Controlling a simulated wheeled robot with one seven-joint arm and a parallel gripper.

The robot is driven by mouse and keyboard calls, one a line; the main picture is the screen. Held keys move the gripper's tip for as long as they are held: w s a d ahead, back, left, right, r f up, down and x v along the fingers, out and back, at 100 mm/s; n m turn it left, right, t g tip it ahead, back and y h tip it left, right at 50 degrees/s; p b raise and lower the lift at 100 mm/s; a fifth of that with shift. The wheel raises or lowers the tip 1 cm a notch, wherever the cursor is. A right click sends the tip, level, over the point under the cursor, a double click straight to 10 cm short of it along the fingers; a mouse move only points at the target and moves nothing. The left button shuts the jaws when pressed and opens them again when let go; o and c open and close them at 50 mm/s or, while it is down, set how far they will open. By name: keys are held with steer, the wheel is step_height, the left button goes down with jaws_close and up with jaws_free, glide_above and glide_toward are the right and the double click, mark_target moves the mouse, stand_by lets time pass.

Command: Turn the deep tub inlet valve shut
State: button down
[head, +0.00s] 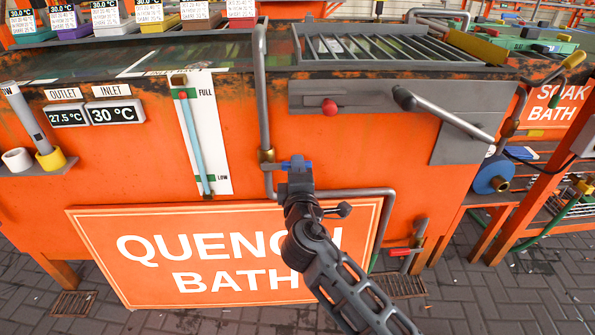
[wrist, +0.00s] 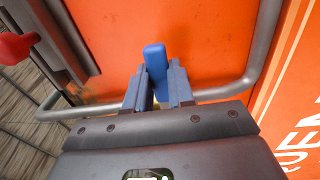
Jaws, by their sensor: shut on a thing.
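The valve with a blue lever handle (head: 282,165) sits on the grey pipe at the front of the orange quench bath. Its brass body (head: 266,156) is on the upright pipe, and the lever looks roughly level, crosswise to that pipe. My gripper (head: 297,162) is at the lever, in front of the tank wall. In the wrist view my gripper (wrist: 157,82) has its two fingers on either side of the blue handle (wrist: 155,62), shut on it. The handle's end sticks out past the fingertips. The brass body is mostly hidden in the wrist view.
A QUENCH BATH sign (head: 150,265) lies just below the pipe. A red knob (head: 329,106) and a grey lever (head: 445,113) project above right. A red-handled valve (head: 400,251) is low on the right. A level gauge (head: 200,130) stands left. Paved floor is in front.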

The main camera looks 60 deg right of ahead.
steer(key=shift+f, duration=0.1)
steer(key=c, duration=1)
jaws_free()
steer(key=shift+o, duration=0.2)
steer(key=v, duration=0.7)
steer(key=shift+s+a, duration=0.25)
steer(key=shift+a, duration=0.1)
